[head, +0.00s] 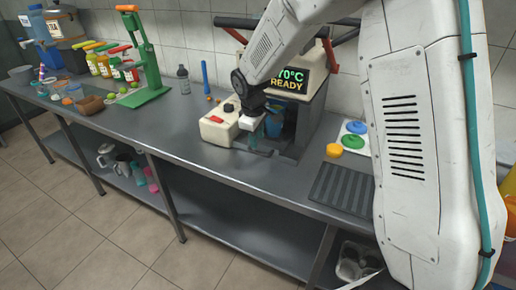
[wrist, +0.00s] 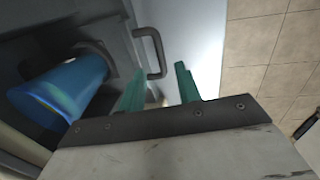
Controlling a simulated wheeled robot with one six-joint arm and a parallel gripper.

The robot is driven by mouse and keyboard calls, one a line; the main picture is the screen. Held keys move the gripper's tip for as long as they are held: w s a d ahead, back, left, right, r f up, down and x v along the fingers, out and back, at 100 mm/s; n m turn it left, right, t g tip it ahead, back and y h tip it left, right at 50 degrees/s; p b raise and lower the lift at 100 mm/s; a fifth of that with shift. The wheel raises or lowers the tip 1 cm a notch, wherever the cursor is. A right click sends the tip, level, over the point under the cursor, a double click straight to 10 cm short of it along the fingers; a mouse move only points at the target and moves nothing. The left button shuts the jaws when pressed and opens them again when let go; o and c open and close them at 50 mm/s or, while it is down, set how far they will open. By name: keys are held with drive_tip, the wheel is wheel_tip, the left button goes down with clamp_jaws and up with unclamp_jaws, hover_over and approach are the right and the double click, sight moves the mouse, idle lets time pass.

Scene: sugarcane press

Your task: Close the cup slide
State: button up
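The cup slide's dark U-shaped handle (wrist: 151,50) shows in the wrist view, at the edge of a smooth pale panel (wrist: 195,45). I cannot clearly tell how far out the slide is. A blue cup (wrist: 62,90) is to the left of the handle; it also shows inside the press bay in the head view (head: 275,119). My gripper (wrist: 160,88) has two teal fingers, which stand apart with nothing between their tips. The handle is just ahead of the gap between them. In the head view my gripper (head: 263,129) is low in front of the bay, partly covering the slide.
The press (head: 300,105) shows "70°C READY". A cream box (head: 217,125) with a red part stands close left of my gripper. A black ridged mat (head: 342,189) and a tray with coloured discs (head: 353,138) are to the right. The counter's front strip is clear.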

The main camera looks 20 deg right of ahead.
sight(258, 153)
drive_tip(key=shift+w+d+f, duration=0.15)
drive_tip(key=shift+w+f, duration=0.05)
drive_tip(key=shift+f, duration=1.2)
drive_tip(key=shift+w+d+f, duration=0.15)
drive_tip(key=shift+f, duration=1.2)
clamp_jaws()
